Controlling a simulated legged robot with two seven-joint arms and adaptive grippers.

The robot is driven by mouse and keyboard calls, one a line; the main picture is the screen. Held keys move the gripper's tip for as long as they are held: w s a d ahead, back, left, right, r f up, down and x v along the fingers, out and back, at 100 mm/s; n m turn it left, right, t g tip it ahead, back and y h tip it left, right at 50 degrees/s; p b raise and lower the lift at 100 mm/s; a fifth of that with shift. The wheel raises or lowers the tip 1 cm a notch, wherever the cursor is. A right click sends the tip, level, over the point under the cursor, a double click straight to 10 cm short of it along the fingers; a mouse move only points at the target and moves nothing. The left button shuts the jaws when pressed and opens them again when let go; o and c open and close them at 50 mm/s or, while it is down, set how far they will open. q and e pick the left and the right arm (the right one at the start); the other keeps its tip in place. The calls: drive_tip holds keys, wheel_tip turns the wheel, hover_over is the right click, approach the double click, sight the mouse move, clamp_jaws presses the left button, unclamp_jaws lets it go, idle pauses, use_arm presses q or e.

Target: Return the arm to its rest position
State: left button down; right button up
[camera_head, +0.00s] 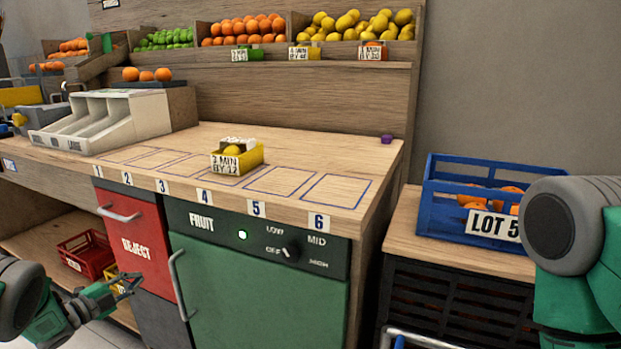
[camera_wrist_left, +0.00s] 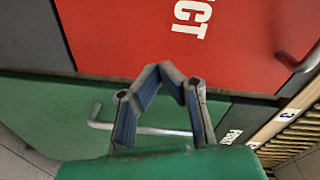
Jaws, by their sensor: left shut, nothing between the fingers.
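My left gripper (camera_head: 130,284) is low at the left of the head view, in front of the red REJECT door (camera_head: 135,245). Its fingers are shut and empty; they also show in the left wrist view (camera_wrist_left: 172,72), with the red door and a green door behind them. My right arm shows at the right edge of the head view, green and grey, in front of the blue crate. Its gripper is out of view.
The green FRUIT cabinet (camera_head: 255,285) has a bar handle (camera_head: 177,285) close by. A yellow box (camera_head: 250,158) with a lemon stands on the numbered counter (camera_head: 330,160). A blue LOT 5 crate (camera_head: 450,167) of oranges stands at right.

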use_arm(q)
drive_tip(key=s+d+f+n+g+y, duration=0.55)
drive_tip(key=s+d+f+n, duration=0.45)
drive_tip(key=s+f+n, duration=0.3)
drive_tip(key=s+d+f+n+g+y, duration=0.1)
drive_tip(key=s+d, duration=0.2)
drive_tip(key=s, duration=0.3)
drive_tip(key=s+d+f+n+g, duration=0.1)
drive_tip(key=s+d+f+g, duration=0.1)
drive_tip(key=s, duration=0.4)
drive_tip(key=s+d+r+n+g, duration=0.2)
drive_tip(key=s+d+g, duration=0.1)
drive_tip(key=s, duration=0.8)
drive_tip(key=s+d+r+n+g, duration=0.2)
drive_tip(key=s+d+g, duration=0.1)
drive_tip(key=s, duration=0.8)
wheel_tip(320, 180, up, 14)
drive_tip(key=s+p, duration=0.1)
drive_tip(key=p, duration=1.2)
drive_tip(key=shift+s+g+y, duration=0.35)
drive_tip(key=shift+y, duration=0.1)
drive_tip(key=shift+w+f, duration=0.1)
drive_tip(key=shift+f, duration=0.05)
